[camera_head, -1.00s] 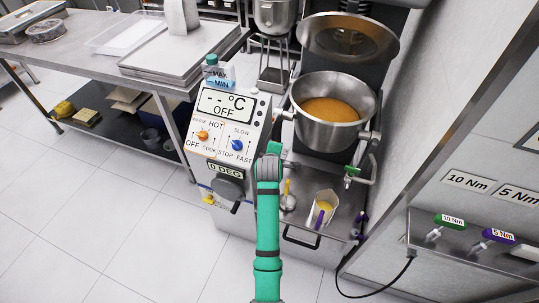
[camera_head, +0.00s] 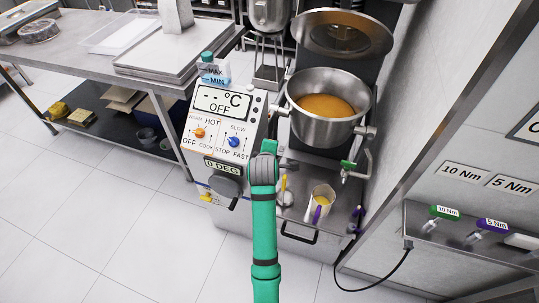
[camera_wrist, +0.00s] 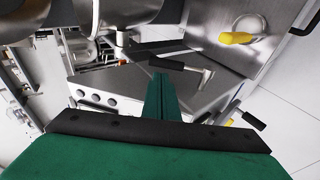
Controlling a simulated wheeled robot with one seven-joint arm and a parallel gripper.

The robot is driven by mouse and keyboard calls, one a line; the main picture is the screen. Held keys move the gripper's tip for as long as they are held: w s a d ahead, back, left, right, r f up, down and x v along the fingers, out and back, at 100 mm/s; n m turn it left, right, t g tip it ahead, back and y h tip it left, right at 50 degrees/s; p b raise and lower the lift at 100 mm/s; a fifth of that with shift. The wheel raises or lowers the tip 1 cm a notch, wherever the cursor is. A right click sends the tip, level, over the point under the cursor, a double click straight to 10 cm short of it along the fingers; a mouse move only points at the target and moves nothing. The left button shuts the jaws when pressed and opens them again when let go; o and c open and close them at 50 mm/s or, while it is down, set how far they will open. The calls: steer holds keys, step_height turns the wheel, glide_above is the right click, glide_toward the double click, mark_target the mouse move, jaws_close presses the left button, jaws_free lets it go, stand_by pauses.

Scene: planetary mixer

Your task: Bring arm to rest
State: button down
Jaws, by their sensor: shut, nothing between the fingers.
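My green arm reaches up from the bottom centre of the head view, in front of the mixer's control panel (camera_head: 222,122). My gripper (camera_wrist: 160,82) shows in the wrist view with its green fingers together and nothing between them. The panel display reads "-- °C OFF". The mixing bowl (camera_head: 318,130) holds an orange-brown mass and stands up and to the right of the arm, apart from it.
A jug (camera_head: 322,202) with yellow contents and a purple handle stands on the mixer's lower deck. A steel table (camera_head: 88,58) is at left. At right a wall shelf (camera_head: 470,250) holds 10 Nm and 5 Nm tools. White floor at lower left is clear.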

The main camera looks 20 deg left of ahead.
steer(key=v, duration=0.6)
steer(key=shift+w+r, duration=0.3)
steer(key=shift+r, duration=0.1)
steer(key=shift+d, duration=0.2)
steer(key=s+d+f+m+t, duration=0.1)
steer(key=s+d+f+m, duration=0.5)
steer(key=s, duration=0.4)
steer(key=s+d+f+m+t, duration=0.1)
steer(key=s+d+f+m, duration=0.25)
steer(key=s+f, duration=0.5)
steer(key=s+d+r+m+t, duration=0.1)
steer(key=s+d+r+m, duration=0.1)
steer(key=s, duration=0.6)
steer(key=s+d+r+m+t+h, duration=0.1)
steer(key=s+d+r+m, duration=0.2)
steer(key=s, duration=0.5)
steer(key=s+d+r+m+t+h, duration=0.1)
steer(key=s+d+r+m, duration=0.2)
steer(key=s, duration=0.6)
steer(key=shift+r+m, duration=0.65)
steer(key=shift+r, duration=0.15)
